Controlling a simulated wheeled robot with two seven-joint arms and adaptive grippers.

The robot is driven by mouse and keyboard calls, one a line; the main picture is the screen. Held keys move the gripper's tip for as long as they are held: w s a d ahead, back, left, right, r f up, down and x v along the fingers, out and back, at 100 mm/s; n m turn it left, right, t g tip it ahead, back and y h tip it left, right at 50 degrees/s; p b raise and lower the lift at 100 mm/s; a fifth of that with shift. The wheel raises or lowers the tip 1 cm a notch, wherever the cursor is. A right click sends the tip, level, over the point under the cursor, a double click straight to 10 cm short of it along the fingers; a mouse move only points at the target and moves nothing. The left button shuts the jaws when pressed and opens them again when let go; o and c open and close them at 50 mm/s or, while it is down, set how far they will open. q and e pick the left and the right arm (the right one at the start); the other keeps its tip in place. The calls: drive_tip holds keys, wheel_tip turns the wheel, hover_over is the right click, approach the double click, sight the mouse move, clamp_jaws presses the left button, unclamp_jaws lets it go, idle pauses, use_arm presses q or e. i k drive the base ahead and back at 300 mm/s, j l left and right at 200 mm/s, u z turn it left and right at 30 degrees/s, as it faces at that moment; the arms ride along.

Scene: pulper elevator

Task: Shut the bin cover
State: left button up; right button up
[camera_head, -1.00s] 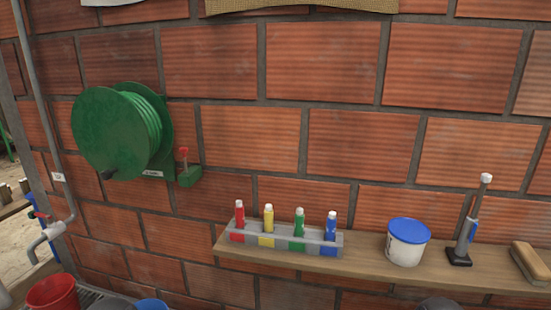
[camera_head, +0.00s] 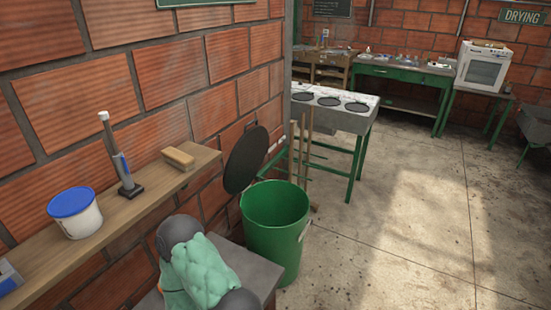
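A green bin (camera_head: 276,235) stands on the floor in the middle of the head view, beside the end of a grey bench. Its mouth is uncovered. A dark round cover (camera_head: 246,160) stands steeply tilted behind the bin, by the brick wall, above the left part of the rim. Whether it is hinged to the bin or fixed to the wall, I cannot tell. Neither of my grippers shows in this view.
A wooden shelf (camera_head: 120,215) holds a blue-lidded tub (camera_head: 76,214) and a brush (camera_head: 178,159). A green-legged stand (camera_head: 340,115) is behind. Floor right is clear.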

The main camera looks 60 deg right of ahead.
sight(245, 161)
drive_tip(key=z, duration=1.8)
drive_tip(key=i+l+u, duration=0.1)
drive_tip(key=u, duration=0.3)
drive_tip(key=i+l+u, duration=0.1)
drive_tip(key=l+u, duration=0.4)
drive_tip(key=u, duration=0.25)
